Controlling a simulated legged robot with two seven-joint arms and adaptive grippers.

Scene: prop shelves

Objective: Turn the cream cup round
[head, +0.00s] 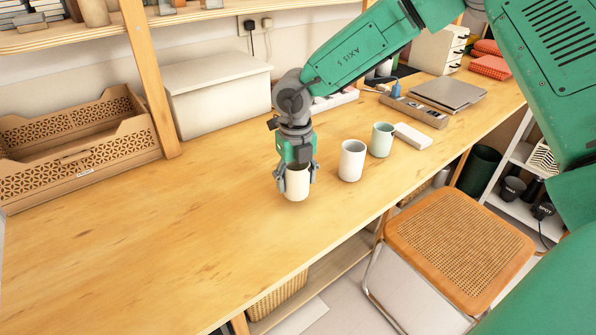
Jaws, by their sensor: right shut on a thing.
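The cream cup (297,184) is upright at the middle of the wooden table, its lower part showing below my gripper. My right gripper (297,178) points down over it, with one finger on each side, shut on the cup. The cup's rim and upper part are partly hidden by the gripper. I cannot tell whether its base touches the table or is just above it. No handle shows on it. My left gripper is not in view.
A white cup (352,160) and a pale green cup (382,140) stand just right of the held cup. A white box (218,95) and a wooden crate (85,165) are behind. The table (170,250) is clear at left and front. A chair (458,245) stands before it.

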